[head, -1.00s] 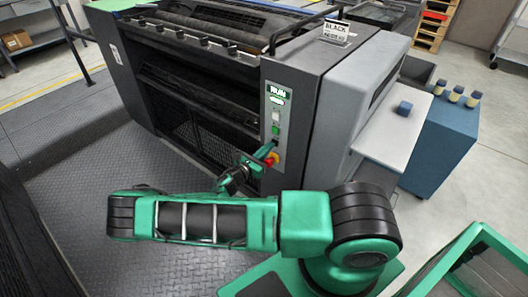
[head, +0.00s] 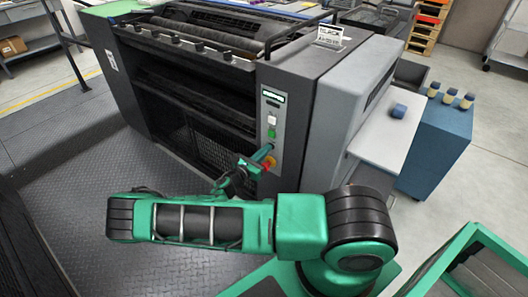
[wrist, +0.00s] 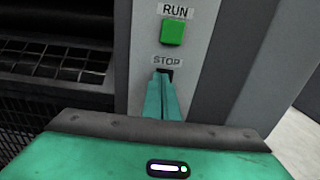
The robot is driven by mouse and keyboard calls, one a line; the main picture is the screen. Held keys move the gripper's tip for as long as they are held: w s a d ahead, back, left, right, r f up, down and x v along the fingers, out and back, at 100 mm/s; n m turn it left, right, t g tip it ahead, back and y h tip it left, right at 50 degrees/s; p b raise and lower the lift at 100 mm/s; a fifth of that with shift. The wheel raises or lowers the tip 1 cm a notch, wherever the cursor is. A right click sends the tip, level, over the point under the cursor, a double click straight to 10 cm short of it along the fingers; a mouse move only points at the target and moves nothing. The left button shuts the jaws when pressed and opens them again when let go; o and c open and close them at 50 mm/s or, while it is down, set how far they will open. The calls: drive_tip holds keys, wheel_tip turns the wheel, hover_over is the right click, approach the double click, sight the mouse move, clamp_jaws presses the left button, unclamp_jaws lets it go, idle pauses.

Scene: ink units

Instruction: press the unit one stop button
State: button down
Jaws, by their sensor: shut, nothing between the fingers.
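The unit with the "BLACK" sign (head: 329,37) has a grey control panel (head: 270,108) on its end post. In the wrist view, a green button (wrist: 172,33) sits under a "RUN" label. Below it is a "STOP" label (wrist: 167,61) with a dark stop button (wrist: 166,72), partly hidden by my fingertips. My gripper (wrist: 162,82) is shut and empty, its tips at the stop button; I cannot tell whether they press it. In the head view my gripper (head: 266,150) reaches the panel from the left. The display (head: 271,97) is lit green, its text too small to read.
A red knob on yellow (head: 268,163) sits just below my fingers. A mesh guard (head: 200,150) is left of the panel. A white shelf with a blue block (head: 399,111) and a blue cabinet (head: 440,140) with small jars stand to the right.

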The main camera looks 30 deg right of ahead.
drive_tip(key=v, duration=1.4)
drive_tip(key=shift+w, duration=0.1)
drive_tip(key=s+d+r+m+g+y, duration=0.4)
drive_tip(key=s+r+m+g+y, duration=0.1)
drive_tip(key=s+r+m, duration=0.3)
drive_tip(key=s+d+r+m+g+y, duration=0.4)
drive_tip(key=s+r+m+g+y, duration=0.15)
drive_tip(key=r+m, duration=0.4)
drive_tip(key=s+a+r+m+t+y, duration=0.1)
drive_tip(key=s+r+m+t+y, duration=0.3)
drive_tip(key=s+r+m, duration=0.6)
drive_tip(key=s+r+y, duration=0.2)
drive_tip(key=s+r, duration=0.3)
drive_tip(key=s, duration=0.3)
drive_tip(key=shift+s+r+m+y, duration=0.2)
drive_tip(key=shift+s+m+y, duration=0.05)
drive_tip(key=shift+m+y, duration=0.1)
